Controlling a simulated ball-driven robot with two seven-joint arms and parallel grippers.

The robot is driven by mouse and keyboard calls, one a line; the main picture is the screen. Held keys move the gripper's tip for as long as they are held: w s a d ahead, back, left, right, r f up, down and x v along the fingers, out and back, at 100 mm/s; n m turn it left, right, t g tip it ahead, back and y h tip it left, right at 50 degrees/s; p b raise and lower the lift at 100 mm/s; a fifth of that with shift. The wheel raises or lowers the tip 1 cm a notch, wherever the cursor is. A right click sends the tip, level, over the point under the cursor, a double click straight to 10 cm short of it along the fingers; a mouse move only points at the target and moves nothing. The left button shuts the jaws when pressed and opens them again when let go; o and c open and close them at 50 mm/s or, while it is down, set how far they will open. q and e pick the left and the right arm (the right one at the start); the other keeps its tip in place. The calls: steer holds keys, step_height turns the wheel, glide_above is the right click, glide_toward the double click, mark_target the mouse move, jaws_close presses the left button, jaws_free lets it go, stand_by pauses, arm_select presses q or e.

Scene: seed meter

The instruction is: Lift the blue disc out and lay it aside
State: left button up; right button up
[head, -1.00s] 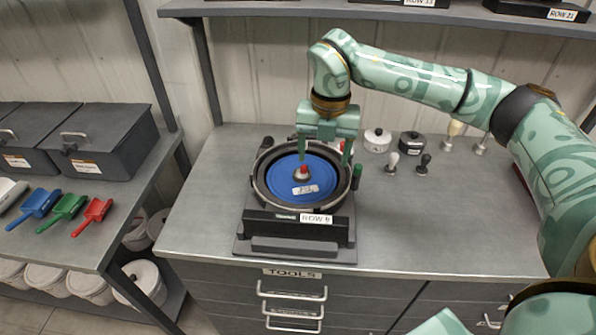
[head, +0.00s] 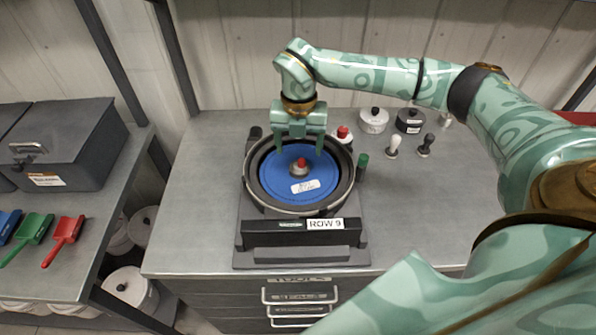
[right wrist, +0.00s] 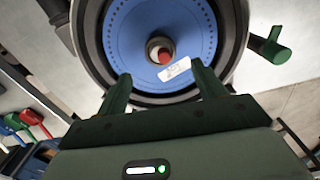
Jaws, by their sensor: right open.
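The blue disc (head: 318,178) lies flat in the round dark housing of the seed meter (head: 262,211). A small hub with a red top (head: 300,165) stands at the disc's middle, and a white label is stuck near it. My right gripper (head: 299,145) is open and empty, pointing down over the disc's far edge, behind the hub. In the right wrist view the blue disc (right wrist: 130,45) shows beyond the two spread fingers (right wrist: 163,85), with the hub between them and further out. I cannot tell whether the fingers touch anything. My left gripper is out of view.
A green handle (head: 362,167) stands at the housing's right side. A red-topped white jar (head: 342,134), a white pot (head: 374,120), a dark pot (head: 410,120) and small knobbed tools are behind and right. Bare bench (head: 430,205) lies to the right. Coloured scoops (head: 65,240) lie on the left bench.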

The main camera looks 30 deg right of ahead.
mark_target(299, 162)
steer(key=f, duration=0.7)
steer(key=shift+s+a+b, duration=0.1)
steer(key=shift+s+b, duration=0.1)
steer(key=shift+b, duration=0.1)
steer(key=shift+r, duration=0.1)
steer(key=c, duration=1.1)
